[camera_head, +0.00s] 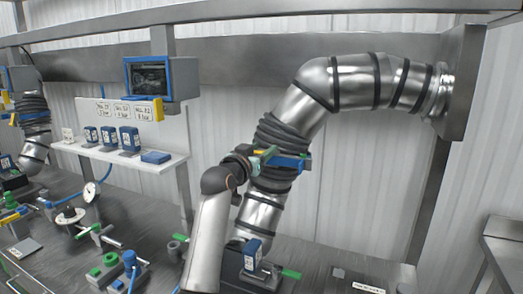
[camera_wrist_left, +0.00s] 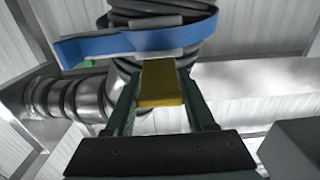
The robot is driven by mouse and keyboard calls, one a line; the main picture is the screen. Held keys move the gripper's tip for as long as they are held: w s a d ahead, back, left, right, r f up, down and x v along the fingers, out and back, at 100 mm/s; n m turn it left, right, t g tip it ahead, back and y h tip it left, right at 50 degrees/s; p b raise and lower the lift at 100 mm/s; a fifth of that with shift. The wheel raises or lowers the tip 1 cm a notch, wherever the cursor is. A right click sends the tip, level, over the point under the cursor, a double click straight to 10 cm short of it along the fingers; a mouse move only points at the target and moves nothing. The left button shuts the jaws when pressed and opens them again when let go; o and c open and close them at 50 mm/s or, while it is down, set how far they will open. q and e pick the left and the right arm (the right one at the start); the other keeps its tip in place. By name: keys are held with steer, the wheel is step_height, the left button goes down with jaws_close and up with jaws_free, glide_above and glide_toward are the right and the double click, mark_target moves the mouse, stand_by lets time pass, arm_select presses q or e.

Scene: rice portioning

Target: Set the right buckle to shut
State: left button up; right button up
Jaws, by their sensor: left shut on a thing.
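The right buckle's yellow lever (camera_wrist_left: 161,82) sits between my left gripper's two fingers (camera_wrist_left: 162,95) in the left wrist view. The blue strap (camera_wrist_left: 140,40) of this buckle wraps the black ribbed sleeve on the steel duct just beyond it. In the head view my left gripper (camera_head: 262,155) reaches up from below to the blue strap (camera_head: 290,163) on the right duct (camera_head: 320,90). My left gripper is shut on the yellow lever. The lever's hinge is hidden, and I cannot tell whether the buckle is fully closed. My right gripper is not in view.
A second duct with a strapped sleeve (camera_head: 33,112) stands at the far left. A monitor (camera_head: 148,78) and a shelf (camera_head: 175,161) with blue boxes are behind. Green-handled valves, a gauge (camera_head: 90,191) and a blue box (camera_head: 252,254) crowd the bench.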

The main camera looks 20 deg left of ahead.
arm_select(q)
jaws_close()
steer(key=shift+f, duration=0.1)
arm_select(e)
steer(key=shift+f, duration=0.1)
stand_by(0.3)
arm_select(q)
steer(key=shift+f+b, duration=0.1)
steer(key=shift+b, duration=0.3)
steer(key=t+b, duration=0.2)
steer(key=b, duration=0.2)
steer(key=f+t+b, duration=0.1)
steer(key=t+b, duration=0.1)
steer(key=b, duration=0.3)
steer(key=f+t+b, duration=0.1)
steer(key=t+b, duration=0.2)
steer(key=b, duration=0.2)
steer(key=shift+s, duration=0.2)
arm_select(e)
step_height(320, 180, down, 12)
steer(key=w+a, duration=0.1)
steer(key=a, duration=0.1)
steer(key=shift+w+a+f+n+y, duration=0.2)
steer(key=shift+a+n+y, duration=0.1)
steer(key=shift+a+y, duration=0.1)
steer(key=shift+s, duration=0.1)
